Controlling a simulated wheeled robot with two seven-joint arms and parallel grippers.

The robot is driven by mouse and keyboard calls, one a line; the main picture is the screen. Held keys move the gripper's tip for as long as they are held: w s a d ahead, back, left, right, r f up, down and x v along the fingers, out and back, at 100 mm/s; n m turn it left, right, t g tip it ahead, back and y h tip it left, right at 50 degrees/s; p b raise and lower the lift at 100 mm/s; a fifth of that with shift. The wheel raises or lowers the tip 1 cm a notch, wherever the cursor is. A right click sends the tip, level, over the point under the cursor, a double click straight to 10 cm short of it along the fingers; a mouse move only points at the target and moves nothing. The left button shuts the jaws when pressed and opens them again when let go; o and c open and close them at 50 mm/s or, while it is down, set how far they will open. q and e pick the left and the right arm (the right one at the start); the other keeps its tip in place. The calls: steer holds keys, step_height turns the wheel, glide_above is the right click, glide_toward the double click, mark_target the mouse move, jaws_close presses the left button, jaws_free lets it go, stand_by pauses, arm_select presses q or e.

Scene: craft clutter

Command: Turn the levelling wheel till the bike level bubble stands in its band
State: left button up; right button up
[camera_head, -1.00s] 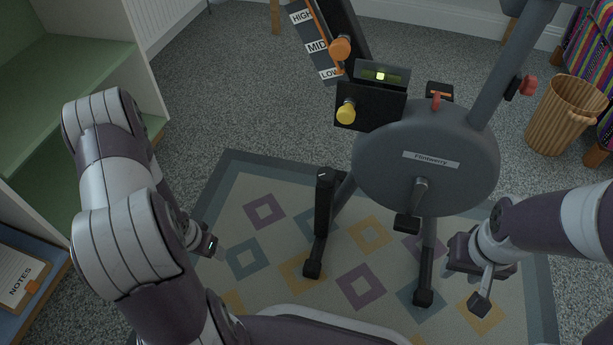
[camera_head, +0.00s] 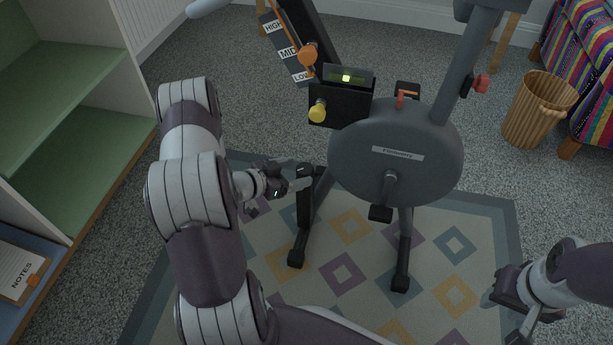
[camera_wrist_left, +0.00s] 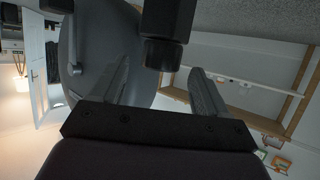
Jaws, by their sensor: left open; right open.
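The exercise bike (camera_head: 390,160) stands on the rug. Its level window (camera_head: 348,74) is on a black panel, with a bright yellow-green bubble (camera_head: 346,78) near the middle. The band marks are too small to read. A yellow round knob (camera_head: 318,111) sits at the panel's lower left; I cannot tell whether it is the levelling wheel. My left gripper (camera_head: 296,178) is open beside the top of the bike's black upright post (camera_head: 305,206), below the knob. In the left wrist view, a black bike part (camera_wrist_left: 165,35) shows between the fingers. My right gripper (camera_head: 507,308) is open, low at right.
An orange knob (camera_head: 307,54) and a HIGH/MID/LOW scale (camera_head: 287,52) are above the panel. A green-shelved unit (camera_head: 75,100) is at left, a wicker basket (camera_head: 537,110) at right. Bare rug (camera_head: 455,290) lies between the bike and my right gripper.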

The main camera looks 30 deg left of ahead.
mark_target(301, 170)
arm_select(q)
steer(key=b+x, duration=0.1)
steer(key=x, duration=0.2)
steer(key=shift+f, duration=0.2)
steer(key=shift+w+d, duration=0.15)
steer(key=shift+w, duration=0.3)
arm_select(e)
step_height(301, 170, down, 2)
steer(key=shift+f, duration=0.15)
arm_select(q)
steer(key=shift+c, duration=0.2)
